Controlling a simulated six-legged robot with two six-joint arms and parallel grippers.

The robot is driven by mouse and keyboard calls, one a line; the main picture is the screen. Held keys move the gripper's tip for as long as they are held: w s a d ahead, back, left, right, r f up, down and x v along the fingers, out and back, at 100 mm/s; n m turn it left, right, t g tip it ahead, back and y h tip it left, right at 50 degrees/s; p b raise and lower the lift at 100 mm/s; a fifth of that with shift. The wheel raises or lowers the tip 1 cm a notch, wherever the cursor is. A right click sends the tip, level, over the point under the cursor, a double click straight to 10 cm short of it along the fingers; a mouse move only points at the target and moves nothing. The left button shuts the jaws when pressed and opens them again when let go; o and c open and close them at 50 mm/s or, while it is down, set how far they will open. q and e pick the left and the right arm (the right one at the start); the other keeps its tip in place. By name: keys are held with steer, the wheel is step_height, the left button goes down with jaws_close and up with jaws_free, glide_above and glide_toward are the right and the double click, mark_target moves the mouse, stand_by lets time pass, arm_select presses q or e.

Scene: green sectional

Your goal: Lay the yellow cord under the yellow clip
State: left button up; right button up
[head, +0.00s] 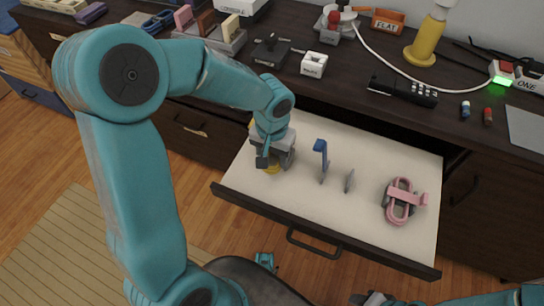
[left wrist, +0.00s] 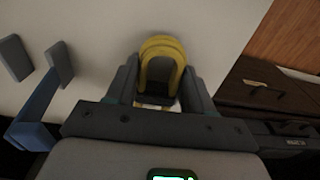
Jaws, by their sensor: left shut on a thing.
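My left gripper (head: 274,160) reaches down into the open drawer, near its left side. It is shut on the yellow cord (left wrist: 162,48), a looped bundle between its fingers in the left wrist view. I cannot make out the yellow clip; a small yellow patch shows beside the gripper, mostly hidden by my arm. My right gripper (head: 374,299) shows only in part at the bottom edge, and its fingers are unclear.
The pale drawer floor (head: 290,203) also holds a raised blue clip (head: 321,155), a grey upright piece (head: 349,181) and a pink cord (head: 398,210) with a pink clip (head: 408,197) across it. The dark desktop (head: 350,60) behind is crowded with small items.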

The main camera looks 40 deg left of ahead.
arm_select(q)
steer(key=shift+s+d+f+g, duration=0.15)
steer(key=shift+s+f, duration=0.25)
steer(key=shift+f, duration=0.2)
steer(key=shift+s+d+f+g, duration=0.15)
steer(key=shift+s+f, duration=0.2)
steer(key=shift+f, duration=0.2)
arm_select(e)
steer(key=shift+f, duration=0.3)
arm_select(q)
steer(key=o, duration=1)
steer(key=shift+a, duration=0.1)
steer(key=shift+o, duration=0.6)
steer(key=r, duration=0.1)
steer(key=r+p, duration=0.1)
steer(key=r, duration=0.1)
steer(key=w+r+p, duration=0.1)
steer(key=shift+a+r, duration=0.2)
steer(key=shift+r, duration=0.15)
step_height(320, 180, up, 14)
steer(key=p, duration=0.4)
steer(key=shift+s, duration=0.25)
arm_select(e)
step_height(320, 180, up, 6)
steer(key=shift+w+a+f, duration=0.1)
steer(key=shift+w, duration=0.05)
arm_select(q)
steer(key=shift+d+t, duration=0.1)
steer(key=shift+t, duration=0.3)
